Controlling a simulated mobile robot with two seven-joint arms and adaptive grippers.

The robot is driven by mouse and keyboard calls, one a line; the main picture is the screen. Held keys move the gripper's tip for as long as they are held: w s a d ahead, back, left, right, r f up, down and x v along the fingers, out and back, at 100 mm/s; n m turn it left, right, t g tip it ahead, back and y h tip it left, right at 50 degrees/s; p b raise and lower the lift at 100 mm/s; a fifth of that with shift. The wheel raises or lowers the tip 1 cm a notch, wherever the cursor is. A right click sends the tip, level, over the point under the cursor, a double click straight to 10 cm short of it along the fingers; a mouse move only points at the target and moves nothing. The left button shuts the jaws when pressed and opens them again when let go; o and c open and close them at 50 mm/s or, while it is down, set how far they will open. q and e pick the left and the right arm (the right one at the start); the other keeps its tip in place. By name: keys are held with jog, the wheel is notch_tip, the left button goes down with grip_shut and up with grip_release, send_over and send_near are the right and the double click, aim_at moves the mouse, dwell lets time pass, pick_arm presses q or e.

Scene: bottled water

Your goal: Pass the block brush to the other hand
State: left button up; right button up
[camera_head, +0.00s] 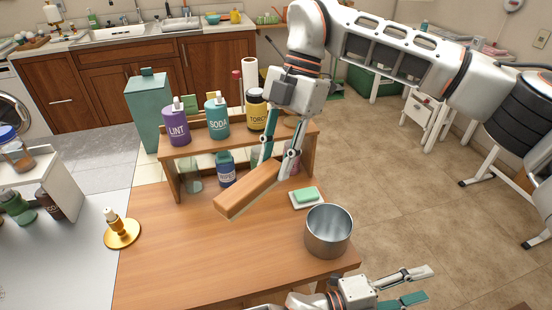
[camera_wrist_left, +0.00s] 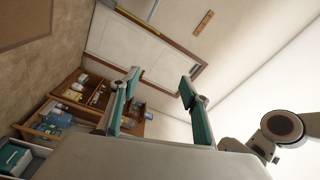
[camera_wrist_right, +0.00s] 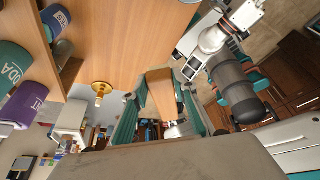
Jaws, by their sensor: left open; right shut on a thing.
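The block brush (camera_head: 245,192) is a long brown wooden block; no bristles show from here. My right gripper (camera_head: 276,165) is shut on its far end and holds it tilted above the table (camera_head: 175,260), its free end toward the front left. In the right wrist view the brush (camera_wrist_right: 161,95) lies between the two fingers (camera_wrist_right: 156,88). My left gripper (camera_head: 420,284) is open and empty at the bottom right of the head view, past the table's right edge and well apart from the brush. In the left wrist view nothing is between its fingers (camera_wrist_left: 160,82).
A metal pot (camera_head: 329,238) stands at the table's right edge, beside a green soap on a white dish (camera_head: 306,198). A wooden shelf (camera_head: 175,155) with several bottles stands behind the brush. A gold pump dispenser (camera_head: 122,235) stands at the left. The table's front middle is clear.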

pick_arm(q)
jog(key=w+a+f+n+y, duration=0.1)
jog(key=a+f+n+y, duration=0.3)
jog(key=f, duration=0.4)
jog(key=a+f+n+t+y, duration=0.1)
jog(key=a+f+n, duration=0.4)
jog(key=f+n, duration=0.3)
jog(key=w+a+f+n+y, duration=0.1)
jog(key=a+f+n+y, duration=0.25)
jog(key=f, duration=0.55)
jog(key=s+a+r+n+t+y, duration=0.1)
jog(key=a+r+n+y, duration=0.1)
jog(key=a, duration=0.9)
jog(key=s+a+r+n+t+y, duration=0.1)
jog(key=a+n, duration=0.3)
jog(key=a, duration=0.8)
jog(key=s+a+r+n+t+y, duration=0.1)
jog(key=a+r+n+t+y, duration=0.1)
jog(key=a, duration=1)
jog(key=shift+s+a+r+n+t+y, duration=0.25)
jog(key=shift+r+n+t+y, duration=0.15)
jog(key=shift+n+t+y, duration=0.45)
jog(key=shift+g, duration=0.25)
